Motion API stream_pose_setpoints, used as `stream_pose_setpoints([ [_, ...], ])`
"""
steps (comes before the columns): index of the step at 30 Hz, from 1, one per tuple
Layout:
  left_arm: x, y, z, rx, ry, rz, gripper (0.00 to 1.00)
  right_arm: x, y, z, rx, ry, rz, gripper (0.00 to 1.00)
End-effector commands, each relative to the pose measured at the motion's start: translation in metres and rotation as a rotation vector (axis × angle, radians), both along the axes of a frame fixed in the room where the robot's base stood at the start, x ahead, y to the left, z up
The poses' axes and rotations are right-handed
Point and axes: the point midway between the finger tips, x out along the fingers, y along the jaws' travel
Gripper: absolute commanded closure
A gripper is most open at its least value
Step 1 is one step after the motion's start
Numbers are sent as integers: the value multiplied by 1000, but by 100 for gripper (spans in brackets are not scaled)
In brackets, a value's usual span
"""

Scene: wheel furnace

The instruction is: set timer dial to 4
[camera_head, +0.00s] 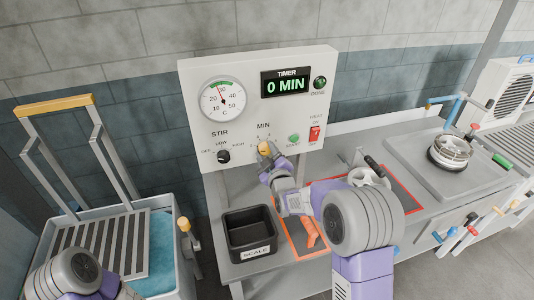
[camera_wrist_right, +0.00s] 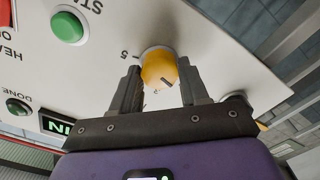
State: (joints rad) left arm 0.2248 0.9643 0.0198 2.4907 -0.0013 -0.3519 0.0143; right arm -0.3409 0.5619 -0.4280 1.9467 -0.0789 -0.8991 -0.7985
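The timer dial is a yellow knob (camera_head: 264,148) under the MIN label on the white control panel (camera_head: 331,85). The timer display (camera_head: 286,85) reads 0 MIN. My right gripper (camera_head: 269,160) is at the dial and partly covers it and its markings. In the right wrist view, the yellow knob (camera_wrist_right: 160,68) sits between the two fingertips of my right gripper (camera_wrist_right: 159,80). The fingers are apart, one on each side, with narrow gaps visible. A 5 shows beside the knob; the other numbers are hidden or unclear. My left gripper is out of view.
A green START button (camera_head: 294,138) and red HEAT switch (camera_head: 315,134) sit right of the dial. The black STIR knob (camera_head: 223,157) is lower left. A black bin (camera_head: 249,232) labelled SCALE stands on the bench below. A cart with a rack (camera_head: 98,245) stands at left.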

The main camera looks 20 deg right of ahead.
Motion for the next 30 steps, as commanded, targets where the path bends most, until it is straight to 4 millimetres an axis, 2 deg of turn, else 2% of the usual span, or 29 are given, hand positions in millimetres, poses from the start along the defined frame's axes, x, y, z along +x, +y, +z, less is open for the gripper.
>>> stream_pose_setpoints([
  [1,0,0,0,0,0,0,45,0,0,0,0,0,0,77],
  [3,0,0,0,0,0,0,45,0,0,0,0,0,0,86],
  [8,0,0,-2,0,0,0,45,0,0,0,8,-1,0,86],
  [14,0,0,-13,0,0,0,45,0,0,-2,65,-1,0,86],
  [20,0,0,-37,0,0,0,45,0,-1,-3,196,1,-2,86],
  [30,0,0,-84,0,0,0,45,0,-1,-4,510,13,0,86],
])
